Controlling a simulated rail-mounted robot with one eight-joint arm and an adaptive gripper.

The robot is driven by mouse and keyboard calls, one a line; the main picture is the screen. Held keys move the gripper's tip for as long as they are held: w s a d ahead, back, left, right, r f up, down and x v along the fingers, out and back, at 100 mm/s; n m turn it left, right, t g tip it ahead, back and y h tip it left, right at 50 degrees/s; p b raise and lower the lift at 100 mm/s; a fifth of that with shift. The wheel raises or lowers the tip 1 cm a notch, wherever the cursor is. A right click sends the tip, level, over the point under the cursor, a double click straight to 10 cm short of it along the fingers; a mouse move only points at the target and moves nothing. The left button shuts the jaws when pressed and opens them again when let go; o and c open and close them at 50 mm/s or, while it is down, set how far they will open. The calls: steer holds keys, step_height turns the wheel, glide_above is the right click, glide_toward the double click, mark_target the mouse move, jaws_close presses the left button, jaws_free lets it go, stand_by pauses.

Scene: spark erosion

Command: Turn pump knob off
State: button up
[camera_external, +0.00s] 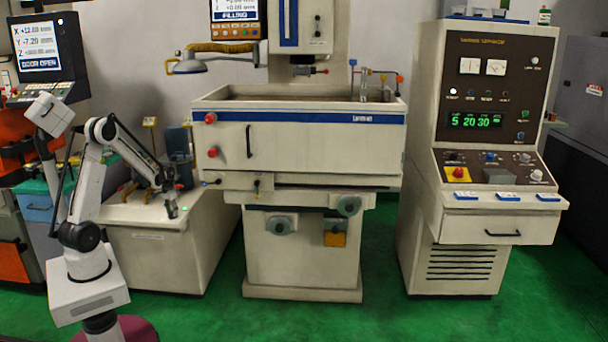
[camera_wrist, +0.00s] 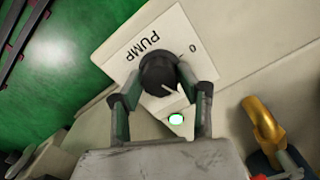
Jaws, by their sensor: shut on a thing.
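The pump knob (camera_wrist: 158,72) is a round black knob on a pale plate (camera_wrist: 120,42) marked PUMP and 0, seen in the wrist view. A white line on the knob points to the lower right, not at the 0 mark. My gripper (camera_wrist: 160,85) has one finger on each side of the knob and is shut on it. In the external view my gripper (camera_external: 171,207) is at the pale pump cabinet (camera_external: 155,250); the knob itself cannot be made out there.
A brass fitting (camera_wrist: 262,125) on a blue base stands right of my gripper in the wrist view. The large machine (camera_external: 300,150) stands right of the cabinet. A control console (camera_external: 480,215) is further right. Green floor (camera_external: 380,270) is clear between them.

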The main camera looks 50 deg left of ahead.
steer(key=n+b, duration=0.1)
steer(key=n, duration=0.9)
steer(key=shift+n+b, duration=0.4)
steer(key=shift+n, duration=1.7)
steer(key=o, duration=1.1)
steer(key=shift+o, duration=0.2)
steer(key=shift+r, duration=0.1)
step_height(320, 180, up, 12)
